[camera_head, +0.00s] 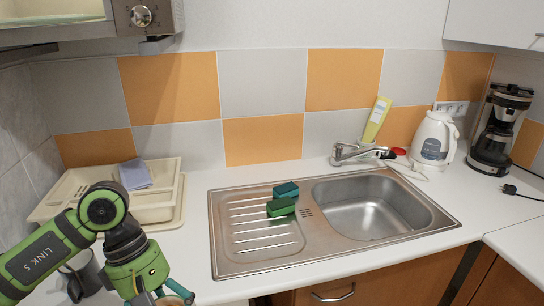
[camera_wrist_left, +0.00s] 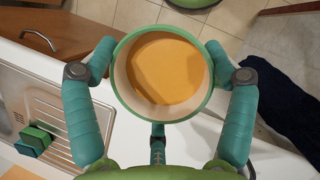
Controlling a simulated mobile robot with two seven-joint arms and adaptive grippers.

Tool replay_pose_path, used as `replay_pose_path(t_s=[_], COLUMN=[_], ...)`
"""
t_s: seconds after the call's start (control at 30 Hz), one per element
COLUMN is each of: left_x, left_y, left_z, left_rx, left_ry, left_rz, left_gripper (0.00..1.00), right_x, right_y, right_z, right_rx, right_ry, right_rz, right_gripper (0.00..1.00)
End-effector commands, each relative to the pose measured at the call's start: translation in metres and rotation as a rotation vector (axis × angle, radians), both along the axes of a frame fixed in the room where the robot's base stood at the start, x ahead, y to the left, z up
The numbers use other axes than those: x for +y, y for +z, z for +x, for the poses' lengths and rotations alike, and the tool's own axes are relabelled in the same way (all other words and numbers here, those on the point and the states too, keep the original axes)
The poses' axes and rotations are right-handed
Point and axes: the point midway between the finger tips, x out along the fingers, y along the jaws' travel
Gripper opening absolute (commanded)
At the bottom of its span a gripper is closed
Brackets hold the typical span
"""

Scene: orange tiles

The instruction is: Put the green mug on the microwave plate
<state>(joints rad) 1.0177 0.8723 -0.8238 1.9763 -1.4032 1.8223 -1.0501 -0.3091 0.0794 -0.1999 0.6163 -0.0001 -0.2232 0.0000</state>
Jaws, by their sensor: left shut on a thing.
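The green mug (camera_wrist_left: 118,75) is seen from above in the left wrist view, with a pale inner wall and an orange-tan inside. My left gripper (camera_wrist_left: 160,74) is shut on it, with one teal finger on each side. In the head view my left gripper (camera_head: 163,293) is at the bottom edge, left of the sink, and the mug is mostly cut off there. The microwave (camera_head: 150,20) is at the upper left, with a knob on its front. A thin pale green edge (camera_head: 48,19) inside it may be the plate. My right gripper is in neither view.
A cream dish rack (camera_head: 165,175) with a blue cloth and a grey cup (camera_head: 88,272) are near my left arm. A kettle (camera_head: 432,140) and coffee maker (camera_head: 498,130) stand far right.

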Motion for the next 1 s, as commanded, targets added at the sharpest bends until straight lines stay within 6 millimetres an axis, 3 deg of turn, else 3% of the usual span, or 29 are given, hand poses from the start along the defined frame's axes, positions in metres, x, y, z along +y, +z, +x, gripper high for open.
replay_pose_path(t_s=[0.3, 0.5, 0.7, 1.0], left_x=[0.002, 0.006, 0.007, 0.007], left_y=[-0.024, -0.035, -0.037, -0.037], left_z=[0.007, 0.009, 0.011, 0.011], left_rx=[-0.002, -0.003, -0.006, -0.007], left_ry=[-0.659, -0.936, -1.044, -1.053], left_rz=[0.0, -0.001, -0.001, 0.002], left_gripper=[0.25, 0.25, 0.25, 0.25], right_x=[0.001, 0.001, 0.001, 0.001], right_y=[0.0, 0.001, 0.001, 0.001], right_z=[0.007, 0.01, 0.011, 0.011], right_rx=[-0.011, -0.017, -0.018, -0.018], right_ry=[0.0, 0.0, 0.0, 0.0], right_rz=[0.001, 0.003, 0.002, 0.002], right_gripper=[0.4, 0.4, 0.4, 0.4])
